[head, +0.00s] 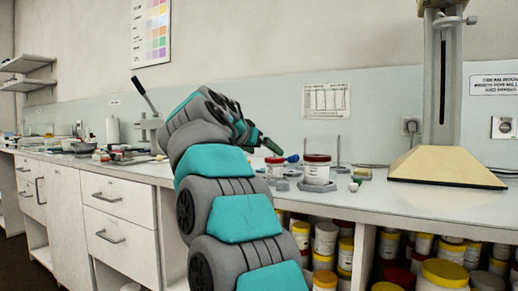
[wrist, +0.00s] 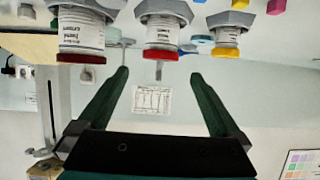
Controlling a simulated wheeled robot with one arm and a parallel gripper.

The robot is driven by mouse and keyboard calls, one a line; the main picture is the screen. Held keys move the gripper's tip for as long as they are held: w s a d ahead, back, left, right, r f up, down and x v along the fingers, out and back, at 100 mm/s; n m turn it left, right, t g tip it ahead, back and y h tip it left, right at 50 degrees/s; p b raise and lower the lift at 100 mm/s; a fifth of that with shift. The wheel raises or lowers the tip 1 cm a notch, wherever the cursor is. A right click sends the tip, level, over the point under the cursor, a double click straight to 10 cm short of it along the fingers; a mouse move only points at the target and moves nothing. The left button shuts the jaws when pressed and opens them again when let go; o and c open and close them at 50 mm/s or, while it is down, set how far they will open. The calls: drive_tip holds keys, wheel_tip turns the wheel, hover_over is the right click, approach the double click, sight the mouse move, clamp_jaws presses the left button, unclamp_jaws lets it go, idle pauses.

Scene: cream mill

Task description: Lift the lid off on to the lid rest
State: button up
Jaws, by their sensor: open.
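Two white labelled jars with dark red lids stand on the bench in the head view: a near jar (head: 316,174) and a jar to its left (head: 274,171). The wrist view is upside down and shows a large jar (wrist: 82,35) with a red lid (wrist: 81,58), a middle jar (wrist: 163,34) with a red lid (wrist: 160,55), and a smaller one (wrist: 228,37). They stand on grey bases. My gripper (wrist: 160,75) is open and empty, apart from the lids. In the head view its dark green fingers (head: 262,142) are above and left of the jars. I cannot identify the lid rest for certain.
A stand with a cream base (head: 445,167) is at the right of the bench. Thin posts rise behind the jars. Small coloured pieces (wrist: 276,6) lie beside them. A lever press (head: 148,125) and clutter stand left. Tubs (head: 445,275) fill the shelf below.

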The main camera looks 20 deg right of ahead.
sight(274, 158)
drive_tip(key=x, duration=0.5)
drive_tip(key=shift+w+d+f+p, duration=0.1)
drive_tip(key=shift+w+d+p, duration=0.15)
drive_tip(key=shift+p, duration=0.1)
drive_tip(key=c, duration=1.2)
drive_tip(key=shift+c, duration=0.2)
drive_tip(key=shift+r+p, duration=0.8)
drive_tip(key=shift+r, duration=0.3)
drive_tip(key=shift+r+p, duration=1.45)
drive_tip(key=shift+r, duration=0.5)
drive_tip(key=shift+s+a+f, duration=0.1)
drive_tip(key=shift+s+a, duration=0.05)
